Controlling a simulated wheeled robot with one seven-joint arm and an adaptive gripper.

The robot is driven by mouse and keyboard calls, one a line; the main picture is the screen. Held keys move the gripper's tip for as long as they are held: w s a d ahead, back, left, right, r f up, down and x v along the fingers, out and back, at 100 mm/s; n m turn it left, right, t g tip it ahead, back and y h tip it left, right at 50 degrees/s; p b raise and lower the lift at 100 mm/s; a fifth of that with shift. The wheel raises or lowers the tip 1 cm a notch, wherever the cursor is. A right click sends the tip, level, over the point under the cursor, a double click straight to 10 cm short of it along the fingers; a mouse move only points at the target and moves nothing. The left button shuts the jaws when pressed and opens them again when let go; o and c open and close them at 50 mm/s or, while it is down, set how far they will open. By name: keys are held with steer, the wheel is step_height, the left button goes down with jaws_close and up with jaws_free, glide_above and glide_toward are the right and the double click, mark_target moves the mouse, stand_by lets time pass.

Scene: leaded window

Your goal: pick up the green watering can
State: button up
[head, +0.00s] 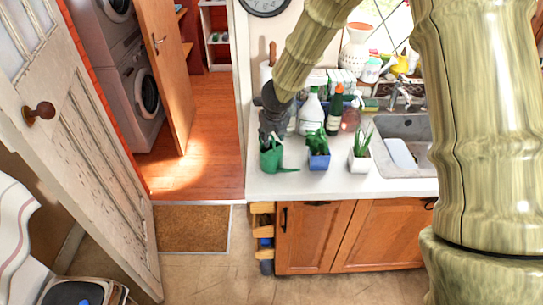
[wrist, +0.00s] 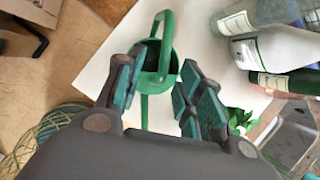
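The green watering can (head: 271,157) stands at the left front corner of the white counter, its spout pointing right in the head view. My gripper (head: 273,130) is directly above it, pointing down, and hides part of its top. In the wrist view the can (wrist: 165,62) shows between and beyond the fingers, with its looped handle at the top. My gripper (wrist: 158,75) is open, one finger on each side of the can's line. I cannot tell whether a finger touches it.
A blue pot with a green plant (head: 318,158) stands just right of the can, then a white potted plant (head: 360,155) and the sink (head: 405,130). Bottles (head: 311,114) stand behind. The counter (head: 290,187) ends close to the can's left and front.

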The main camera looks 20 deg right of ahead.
steer(key=shift+x, duration=0.9)
steer(key=shift+f, duration=0.1)
jaws_close()
